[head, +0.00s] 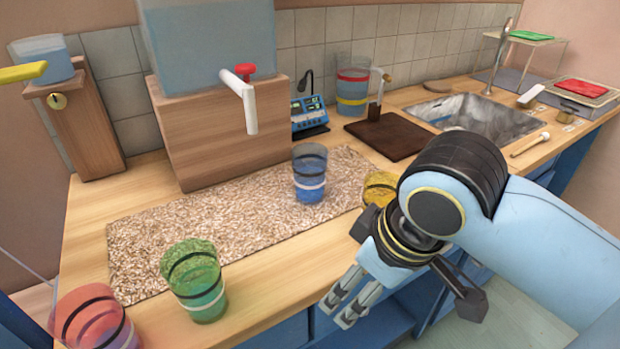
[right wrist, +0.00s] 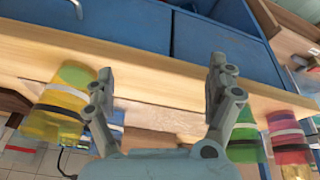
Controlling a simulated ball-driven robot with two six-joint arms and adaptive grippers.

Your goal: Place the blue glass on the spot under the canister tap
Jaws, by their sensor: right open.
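The blue glass (head: 310,172), with a black and a white band, stands upright on the speckled mat (head: 235,215). The large canister (head: 210,45) sits on a wooden block, and its white tap (head: 243,100) with a red knob points down over the mat. The glass is to the right of the spout. My right gripper (head: 338,312) is open and empty, in front of the counter's edge and apart from the glass. In the right wrist view its fingers are spread, and the blue glass (right wrist: 112,132) shows partly behind one finger. My left gripper is out of view.
Green (head: 194,280) and red (head: 95,318) glasses stand at the front left. A yellow glass (head: 379,188) is partly hidden by my right arm. A blue device (head: 309,116), dark board (head: 387,136) and sink (head: 470,115) lie behind. The mat's middle is clear.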

